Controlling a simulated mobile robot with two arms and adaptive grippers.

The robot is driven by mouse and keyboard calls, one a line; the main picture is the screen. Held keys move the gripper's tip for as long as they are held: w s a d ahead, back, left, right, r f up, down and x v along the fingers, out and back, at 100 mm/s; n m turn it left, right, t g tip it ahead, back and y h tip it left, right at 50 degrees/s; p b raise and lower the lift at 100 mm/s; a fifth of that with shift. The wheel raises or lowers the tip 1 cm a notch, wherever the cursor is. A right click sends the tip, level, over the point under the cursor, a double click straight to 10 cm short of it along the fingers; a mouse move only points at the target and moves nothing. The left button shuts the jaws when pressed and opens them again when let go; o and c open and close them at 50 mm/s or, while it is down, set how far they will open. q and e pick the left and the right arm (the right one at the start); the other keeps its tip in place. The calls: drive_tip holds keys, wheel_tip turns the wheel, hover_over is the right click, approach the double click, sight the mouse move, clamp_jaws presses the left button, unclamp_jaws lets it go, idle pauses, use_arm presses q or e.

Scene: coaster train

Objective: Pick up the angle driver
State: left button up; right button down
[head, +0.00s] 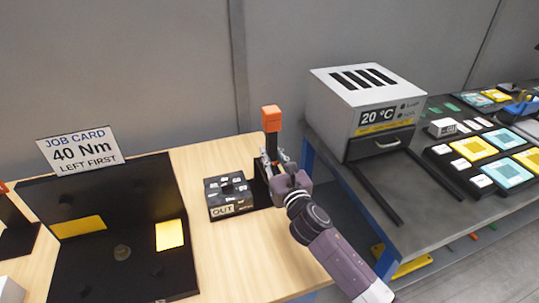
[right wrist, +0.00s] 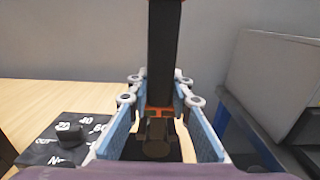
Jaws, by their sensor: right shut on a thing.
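The angle driver (head: 271,118) stands upright, with an orange block on top of a black body. My right gripper (head: 272,163) is shut on its black body, below the orange end. In the right wrist view the dark body (right wrist: 162,60) rises between the two blue-padded fingers, with an orange band low on it. A black holder (head: 261,190) is just below the gripper; the arm partly hides it, and I cannot tell whether the driver still touches it. My left gripper is not in view.
A black dial box marked OUT (head: 228,193) sits close left of the gripper. A job card (head: 80,150) reads 40 Nm, left first, behind a black tray (head: 110,285). A grey 20 °C oven (head: 365,100) stands right, on a separate bench with coloured trays (head: 483,155).

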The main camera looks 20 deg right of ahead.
drive_tip(key=s+b, duration=0.3)
drive_tip(key=s, duration=1.3)
drive_tip(key=shift+s+d+r, duration=0.25)
drive_tip(key=shift+s+r, duration=0.1)
drive_tip(key=shift+s, duration=0.05)
drive_tip(key=c, duration=2.3)
unclamp_jaws()
clamp_jaws()
